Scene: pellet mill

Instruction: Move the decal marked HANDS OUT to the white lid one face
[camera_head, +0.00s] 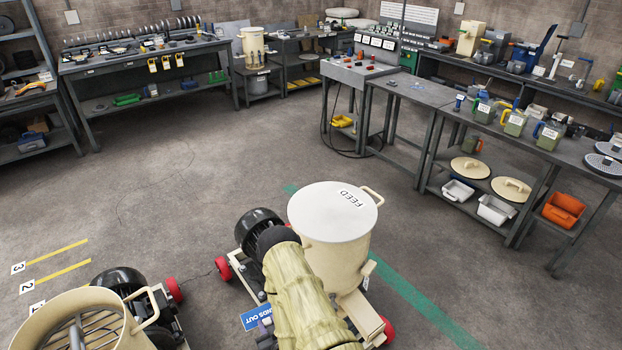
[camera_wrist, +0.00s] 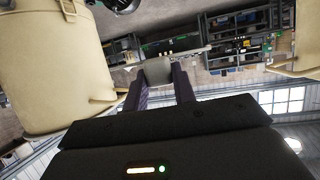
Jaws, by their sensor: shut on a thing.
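The blue decal marked HANDS OUT (camera_head: 256,317) shows in the head view, low and left of the white-lidded mill, partly hidden by my arm. My gripper (camera_head: 266,324) is shut on it; my arm covers most of the gripper. In the wrist view the fingers (camera_wrist: 160,92) close on a pale grey piece (camera_wrist: 158,70), seemingly the decal's holder. The white lid (camera_head: 330,208), marked FEED, covers a cream hopper (camera_head: 338,255) beside my arm. The front face of that mill is mostly hidden. A large cream hopper (camera_wrist: 50,80) stands left of the fingers in the wrist view.
An open cream hopper (camera_head: 85,318) with a grate stands at lower left, beside numbered yellow floor lines (camera_head: 57,252). A green floor stripe (camera_head: 420,300) runs right of the lidded mill. Workbenches line the back and right (camera_head: 445,105). The middle floor is clear.

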